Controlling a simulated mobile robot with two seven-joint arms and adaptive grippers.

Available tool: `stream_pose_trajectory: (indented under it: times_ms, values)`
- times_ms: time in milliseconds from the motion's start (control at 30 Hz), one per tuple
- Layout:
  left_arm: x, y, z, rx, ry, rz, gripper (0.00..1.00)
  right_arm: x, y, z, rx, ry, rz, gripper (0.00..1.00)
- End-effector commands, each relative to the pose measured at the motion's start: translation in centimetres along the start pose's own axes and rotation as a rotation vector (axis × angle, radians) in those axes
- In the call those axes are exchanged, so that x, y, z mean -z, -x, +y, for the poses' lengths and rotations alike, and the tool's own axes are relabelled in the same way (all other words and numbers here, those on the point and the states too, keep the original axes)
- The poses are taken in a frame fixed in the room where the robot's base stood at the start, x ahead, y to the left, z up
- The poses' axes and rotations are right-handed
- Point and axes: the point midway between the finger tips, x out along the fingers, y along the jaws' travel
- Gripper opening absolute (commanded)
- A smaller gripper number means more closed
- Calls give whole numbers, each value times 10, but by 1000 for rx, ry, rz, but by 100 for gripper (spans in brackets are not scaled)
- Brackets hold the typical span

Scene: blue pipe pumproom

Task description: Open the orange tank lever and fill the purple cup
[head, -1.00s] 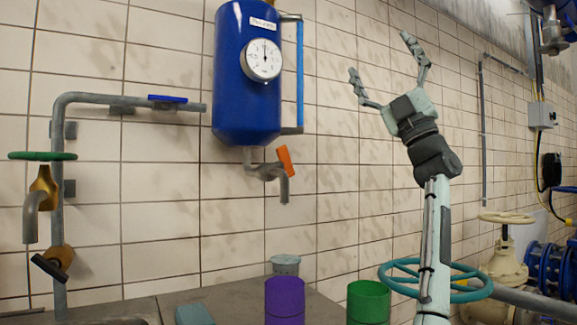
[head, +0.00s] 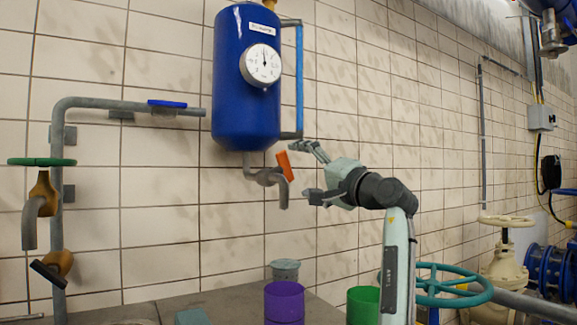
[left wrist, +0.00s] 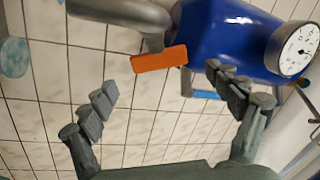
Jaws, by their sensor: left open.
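The blue tank (head: 245,95) hangs on the tiled wall, with a gauge and a grey outlet pipe below. Its orange lever (head: 286,165) stands nearly upright, slightly tilted, beside the down-turned spout (head: 284,195). The purple cup (head: 284,304) stands on the counter, below the spout in the picture; its lower part is cut off. My left gripper (head: 303,171) is open and empty, just right of the lever, fingers pointing left. In the left wrist view the lever (left wrist: 160,59) lies beyond and between the open fingertips (left wrist: 165,85), apart from both. My right gripper is not in view.
A grey container (head: 285,270) is behind the purple cup. A teal handwheel (head: 452,285) is at right. Pipes with a green-handled tap (head: 42,161) are at left.

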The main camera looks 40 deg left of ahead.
Motion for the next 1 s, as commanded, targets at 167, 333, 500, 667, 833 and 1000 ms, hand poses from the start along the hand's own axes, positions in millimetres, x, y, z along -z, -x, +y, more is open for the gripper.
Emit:
stream_pose_trajectory:
  times_ms: [167, 333, 500, 667, 833, 1000]
  values:
    - [1, -31, -2, -1, 1, 0, 90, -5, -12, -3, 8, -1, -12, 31]
    - [1, -51, 0, -1, 1, 2, 90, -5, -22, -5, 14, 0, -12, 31]
    - [1, -57, 1, -2, 1, 4, 90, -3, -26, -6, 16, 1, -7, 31]
    - [1, -57, 1, -2, 2, 4, 90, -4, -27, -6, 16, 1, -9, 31]
    - [2, -57, 1, -2, 2, 4, 74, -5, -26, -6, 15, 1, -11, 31]
    - [2, -57, 1, -3, 2, 4, 52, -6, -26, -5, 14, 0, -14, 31]
